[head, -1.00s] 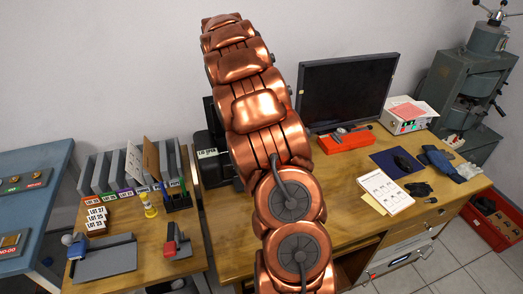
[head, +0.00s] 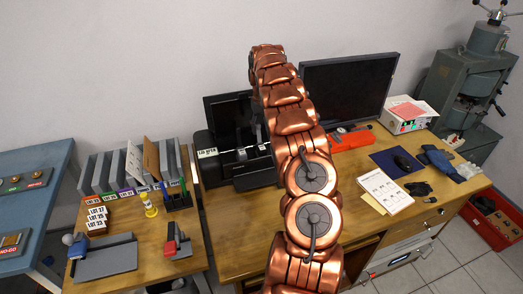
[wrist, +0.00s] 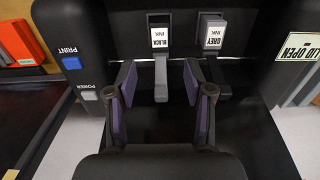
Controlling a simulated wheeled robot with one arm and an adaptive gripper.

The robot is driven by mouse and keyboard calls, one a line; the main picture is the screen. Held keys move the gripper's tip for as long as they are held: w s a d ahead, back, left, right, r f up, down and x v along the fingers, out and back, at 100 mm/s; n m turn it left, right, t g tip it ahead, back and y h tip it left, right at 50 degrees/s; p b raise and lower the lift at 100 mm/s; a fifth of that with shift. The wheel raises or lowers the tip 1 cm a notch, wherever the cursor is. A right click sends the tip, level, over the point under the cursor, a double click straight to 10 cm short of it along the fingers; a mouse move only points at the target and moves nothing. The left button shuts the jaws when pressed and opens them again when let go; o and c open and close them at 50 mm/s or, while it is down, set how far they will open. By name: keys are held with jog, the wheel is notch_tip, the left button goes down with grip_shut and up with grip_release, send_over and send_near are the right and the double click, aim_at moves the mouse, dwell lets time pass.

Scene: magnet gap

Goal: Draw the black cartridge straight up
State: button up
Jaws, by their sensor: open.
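In the wrist view the black cartridge (wrist: 160,40) sits in the printer, with a white "BLACK INK" label and a grey tab pointing toward my gripper. My gripper (wrist: 159,78) is open, one finger on each side of that tab in the picture, with a visible gap on both sides. I cannot tell whether the fingertips are level with the tab. The grey cartridge (wrist: 212,34), labelled "GREY INK", sits just to the right.
The printer has a blue PRINT button (wrist: 72,63) and a grey POWER button (wrist: 88,92). A "LID OPEN" sign (wrist: 298,46) is at the right. In the head view a monitor (head: 345,88) stands close right of my arm, with a red box (head: 352,139) before it.

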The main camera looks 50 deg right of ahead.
aim_at(262, 147)
jog(key=shift+f+b, duration=0.5)
jog(key=shift+f, duration=4.2)
jog(key=c, duration=0.8)
jog(key=shift+r, duration=3.6)
jog(key=shift+c, duration=0.2)
